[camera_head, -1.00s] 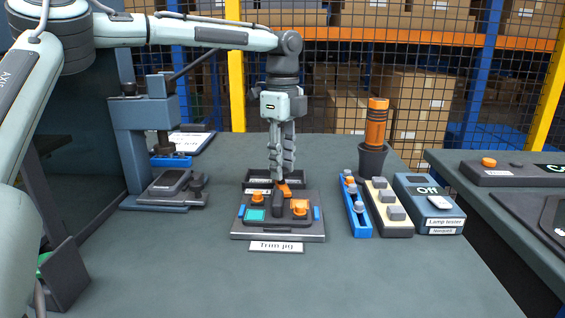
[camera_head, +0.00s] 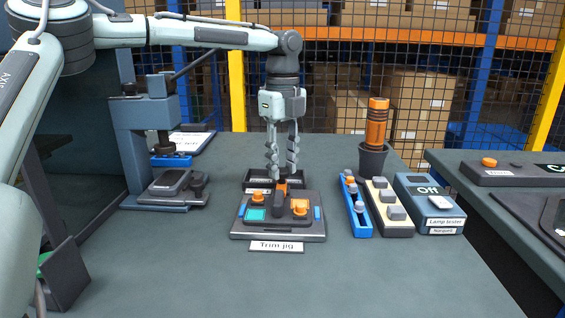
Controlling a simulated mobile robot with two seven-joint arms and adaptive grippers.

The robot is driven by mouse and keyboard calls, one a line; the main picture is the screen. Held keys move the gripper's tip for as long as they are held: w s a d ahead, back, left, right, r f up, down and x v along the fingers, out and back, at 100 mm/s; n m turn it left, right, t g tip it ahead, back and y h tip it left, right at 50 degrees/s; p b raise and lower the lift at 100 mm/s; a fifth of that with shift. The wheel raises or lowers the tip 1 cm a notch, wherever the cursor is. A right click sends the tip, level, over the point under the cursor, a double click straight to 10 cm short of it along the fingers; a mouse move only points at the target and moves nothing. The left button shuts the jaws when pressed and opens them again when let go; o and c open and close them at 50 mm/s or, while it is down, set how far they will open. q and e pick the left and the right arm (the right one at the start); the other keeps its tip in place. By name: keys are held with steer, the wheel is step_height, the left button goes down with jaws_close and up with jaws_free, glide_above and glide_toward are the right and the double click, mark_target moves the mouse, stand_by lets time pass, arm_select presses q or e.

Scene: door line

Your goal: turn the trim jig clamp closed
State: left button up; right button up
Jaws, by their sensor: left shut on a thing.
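The trim jig (camera_head: 292,232) sits on the bench at the middle of the head view, with a "Trim jig" label (camera_head: 276,246) in front. It has a green pad, orange knobs and blue side strips. The clamp (camera_head: 280,200) is a dark bar in its middle, pointing toward the front. My left gripper (camera_head: 282,176) points straight down at the clamp's rear end and is shut on it. The fingers hide part of the clamp there. My right gripper is not in view.
An arbor-like press (camera_head: 145,115) stands at the left. A blue rail (camera_head: 355,208), a cream block with grey knobs (camera_head: 389,210), a lamp tester (camera_head: 428,205) and an orange-handled tool in a dark cup (camera_head: 373,160) stand at the right. The front bench is clear.

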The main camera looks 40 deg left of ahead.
mark_target(283, 170)
arm_select(q)
steer(key=o, duration=1.2)
steer(key=shift+c, duration=0.2)
steer(key=shift+r, duration=0.15)
step_height(283, 170, up, 12)
